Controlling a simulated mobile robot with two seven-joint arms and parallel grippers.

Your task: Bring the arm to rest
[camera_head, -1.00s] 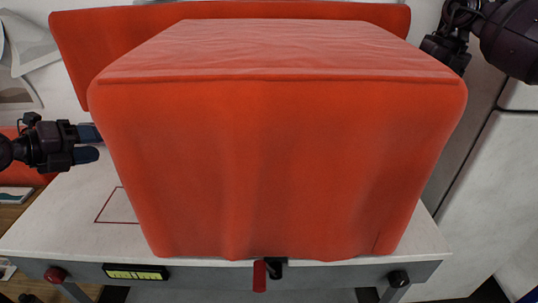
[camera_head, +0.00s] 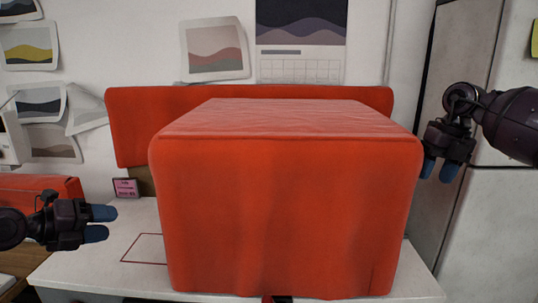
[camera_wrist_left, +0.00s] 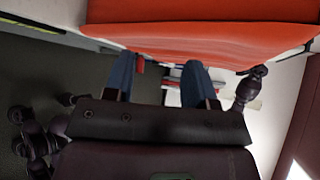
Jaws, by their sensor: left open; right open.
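My left gripper (camera_head: 100,223) is open and empty at the left of the head view, apart from the large red-orange covered block (camera_head: 280,215). Its two blue fingers point right, over the left part of the white table. In the left wrist view its fingers (camera_wrist_left: 160,75) are spread with nothing between them, and the red-orange surface (camera_wrist_left: 205,40) shows beyond. My right gripper (camera_head: 440,168) is open, beside the block's upper right edge, with its blue fingers pointing down. I cannot tell whether it touches the block.
The block stands on a white table (camera_head: 75,262) with a red outlined square (camera_head: 145,248) at left. A red panel (camera_head: 130,120) stands behind it. A small pink card (camera_head: 125,188) sits at the back left. Pictures and a calendar (camera_head: 300,60) hang on the wall.

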